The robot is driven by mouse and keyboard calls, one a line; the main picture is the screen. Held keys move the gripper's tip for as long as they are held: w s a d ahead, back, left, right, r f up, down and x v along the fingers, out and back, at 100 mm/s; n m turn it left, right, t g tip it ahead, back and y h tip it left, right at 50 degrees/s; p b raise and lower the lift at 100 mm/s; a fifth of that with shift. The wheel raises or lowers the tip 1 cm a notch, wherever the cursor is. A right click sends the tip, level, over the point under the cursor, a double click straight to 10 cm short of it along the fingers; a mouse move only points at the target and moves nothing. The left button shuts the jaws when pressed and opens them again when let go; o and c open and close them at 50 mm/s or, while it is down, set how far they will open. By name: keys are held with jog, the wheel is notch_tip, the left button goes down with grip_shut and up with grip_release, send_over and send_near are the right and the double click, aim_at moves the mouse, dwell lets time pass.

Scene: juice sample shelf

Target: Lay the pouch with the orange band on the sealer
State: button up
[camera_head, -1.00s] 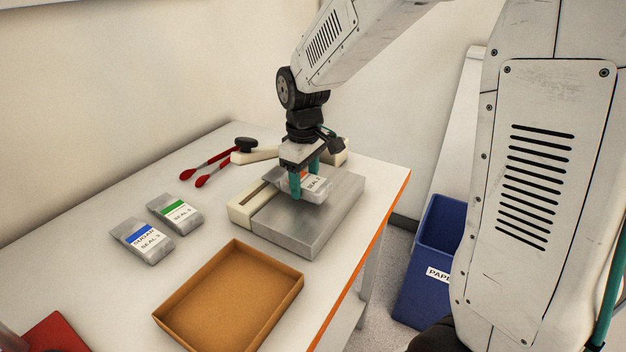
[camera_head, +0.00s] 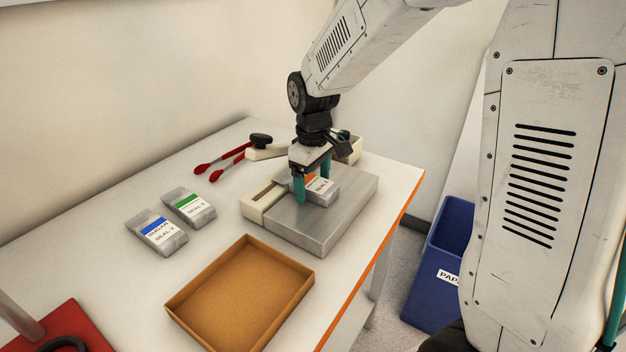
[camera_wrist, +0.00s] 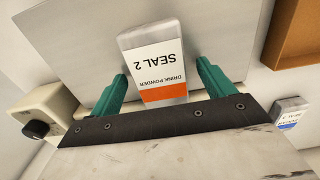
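The pouch with the orange band (camera_head: 321,188), grey with a white label, lies flat on the metal plate of the sealer (camera_head: 312,228). In the wrist view the pouch (camera_wrist: 155,60) reads "DRINK POWDER, SEAL 2", and it lies wholly over the plate (camera_wrist: 85,45). My gripper (camera_head: 312,186) is open around the band end of the pouch. In the wrist view my gripper (camera_wrist: 163,72) has a finger on each side, with a gap between each finger and the pouch. The fingers and gripper body hide part of the band in the head view.
A blue-band pouch (camera_head: 157,233) and a green-band pouch (camera_head: 189,208) lie left of the sealer. An empty orange-brown tray (camera_head: 290,298) stands in front. Red-tipped tongs (camera_head: 222,163) lie behind. A blue paper bin (camera_head: 430,290) stands on the floor at right.

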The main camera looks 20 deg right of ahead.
aim_at(313, 183)
notch_tip(313, 183, up, 8)
jog(key=shift+f, duration=0.1)
jog(key=s, duration=0.1)
jog(key=s+m, duration=0.1)
jog(key=s, duration=0.1)
jog(key=s+f+m+g, duration=0.1)
jog(key=shift+s+d, duration=0.15)
jog(key=s+d+r+m+t, duration=0.1)
jog(key=s+r+m, duration=0.1)
jog(key=s, duration=0.9)
jog(key=s+d+r+m+t, duration=0.1)
jog(key=s+r+m, duration=0.1)
jog(key=s, duration=0.9)
jog(key=shift+s+d+r+m, duration=0.3)
jog(key=shift+s+d+m, duration=0.05)
jog(key=shift+d+m, duration=0.05)
